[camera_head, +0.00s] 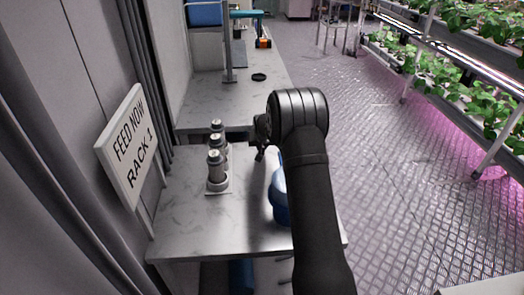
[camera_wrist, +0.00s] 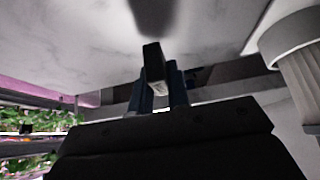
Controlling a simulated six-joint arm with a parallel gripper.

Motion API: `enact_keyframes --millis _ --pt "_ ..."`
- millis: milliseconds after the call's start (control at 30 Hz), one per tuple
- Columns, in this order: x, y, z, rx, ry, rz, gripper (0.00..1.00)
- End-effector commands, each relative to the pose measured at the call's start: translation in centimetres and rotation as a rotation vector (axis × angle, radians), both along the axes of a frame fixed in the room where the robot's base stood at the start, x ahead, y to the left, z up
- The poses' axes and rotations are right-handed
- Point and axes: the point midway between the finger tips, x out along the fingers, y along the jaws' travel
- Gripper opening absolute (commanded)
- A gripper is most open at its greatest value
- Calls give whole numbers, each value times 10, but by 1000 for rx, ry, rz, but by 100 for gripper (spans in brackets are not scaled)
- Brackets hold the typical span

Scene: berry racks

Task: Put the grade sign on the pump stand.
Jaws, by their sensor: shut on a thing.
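My gripper (camera_head: 261,146) is above the near bench, just right of a row of grey cylinders (camera_head: 216,167). In the wrist view my gripper (camera_wrist: 160,86) has its two dark fingers shut on a small dark block (camera_wrist: 153,60) with a paler lower face. It may be the grade sign; no writing on it can be read. In the head view the held thing is too small and dark to make out. The cylinders stand on a pale base on the bench; I cannot tell whether this is the pump stand. One ribbed cylinder (camera_wrist: 303,85) shows close at the right of the wrist view.
A blue container (camera_head: 280,197) is partly hidden behind my arm. The far bench holds a post (camera_head: 228,55), a black disc (camera_head: 259,77) and an orange-black thing (camera_head: 263,43). The front of the near bench (camera_head: 195,230) is clear.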

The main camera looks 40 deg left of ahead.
Motion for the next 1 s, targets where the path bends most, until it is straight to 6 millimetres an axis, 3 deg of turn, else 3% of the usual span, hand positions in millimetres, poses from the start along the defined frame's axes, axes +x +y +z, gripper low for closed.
enact_keyframes --millis 133,500,533,633,1000 --pt "0 0 -21 0 1 -1 0" --pt "0 -1 -25 -1 1 0 0" --pt "0 -1 -25 -1 1 0 20" --pt "0 -1 -25 -1 1 0 37" --pt "0 -1 -19 1 -1 0 37"
